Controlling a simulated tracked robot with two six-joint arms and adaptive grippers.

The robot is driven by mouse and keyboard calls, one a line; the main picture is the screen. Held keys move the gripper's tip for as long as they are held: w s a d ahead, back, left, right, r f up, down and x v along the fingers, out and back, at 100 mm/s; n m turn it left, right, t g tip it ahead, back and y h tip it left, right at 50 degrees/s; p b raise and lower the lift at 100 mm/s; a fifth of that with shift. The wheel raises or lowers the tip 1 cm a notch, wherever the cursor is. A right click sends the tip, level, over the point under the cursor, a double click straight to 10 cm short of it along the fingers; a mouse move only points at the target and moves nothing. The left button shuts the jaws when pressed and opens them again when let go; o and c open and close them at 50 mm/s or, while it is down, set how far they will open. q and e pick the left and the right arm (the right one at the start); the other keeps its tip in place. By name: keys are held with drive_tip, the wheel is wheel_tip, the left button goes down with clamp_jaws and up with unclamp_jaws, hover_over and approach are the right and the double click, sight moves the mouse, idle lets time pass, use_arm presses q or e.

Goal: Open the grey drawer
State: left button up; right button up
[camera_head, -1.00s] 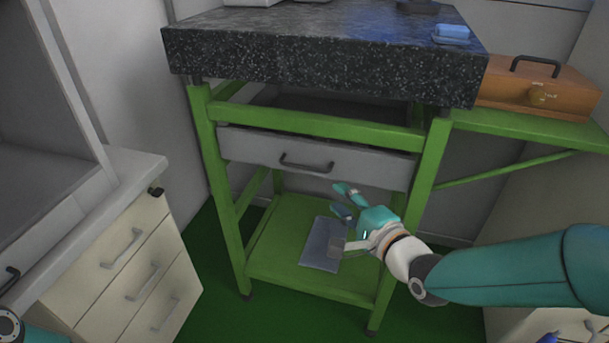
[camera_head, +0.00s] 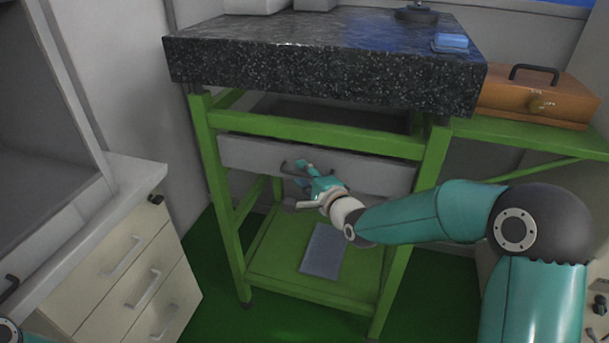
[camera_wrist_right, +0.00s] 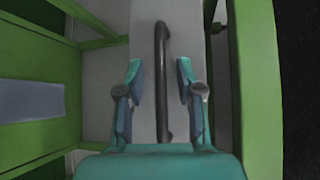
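The grey drawer (camera_head: 369,172) sits shut under the black speckled stone top, in the green frame. Its dark bar handle (camera_head: 285,168) is partly hidden by my right gripper (camera_head: 302,172) in the head view. In the right wrist view the handle (camera_wrist_right: 162,80) runs up the middle of the picture, between the two open fingers of my right gripper (camera_wrist_right: 159,82). There is a gap on both sides, so the fingers do not grip it. My left gripper does not show; only a bit of my left arm is at the lower left edge.
The stone top (camera_head: 320,64) overhangs the drawer. Green legs (camera_head: 208,165) stand on both sides. A grey flat plate (camera_head: 324,251) lies on the lower green shelf (camera_head: 272,262). A cream drawer cabinet (camera_head: 125,265) stands at left, an orange case (camera_head: 537,97) at right.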

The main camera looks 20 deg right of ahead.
clamp_jaws()
drive_tip(key=shift+a+f, duration=0.1)
idle(0.4)
